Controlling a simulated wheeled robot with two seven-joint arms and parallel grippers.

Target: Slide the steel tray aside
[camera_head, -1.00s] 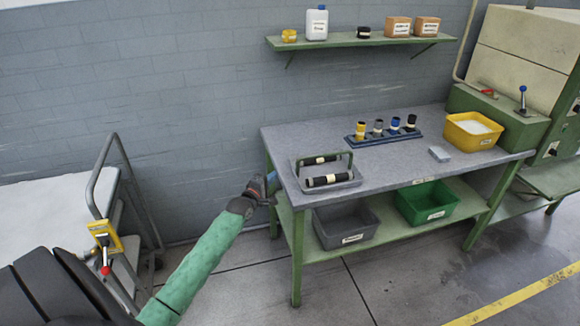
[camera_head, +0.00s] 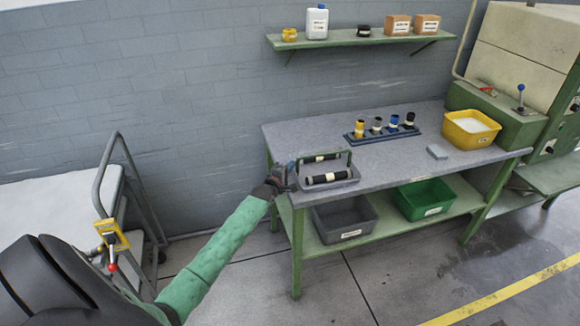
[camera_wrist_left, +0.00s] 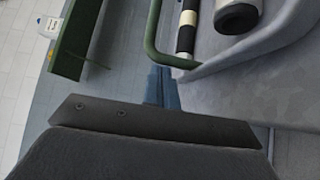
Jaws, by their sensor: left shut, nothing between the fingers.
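The steel tray (camera_head: 338,184) sits at the left end of the grey workbench. It has a green hoop handle and holds two dark rolls with pale bands. My left gripper (camera_head: 292,171) is shut and empty at the tray's left side, by the bench's left edge. In the left wrist view its blue fingertips (camera_wrist_left: 163,86) are close beside the tray's wall (camera_wrist_left: 225,62) and the green handle. I cannot tell whether they touch. My right gripper is not in view.
A blue rack (camera_head: 382,134) of small bottles stands at the back of the workbench (camera_head: 400,165). A grey block (camera_head: 437,152) and a yellow bin (camera_head: 470,138) are at the right. The bench top right of the tray is clear. A trolley (camera_head: 104,180) stands at left.

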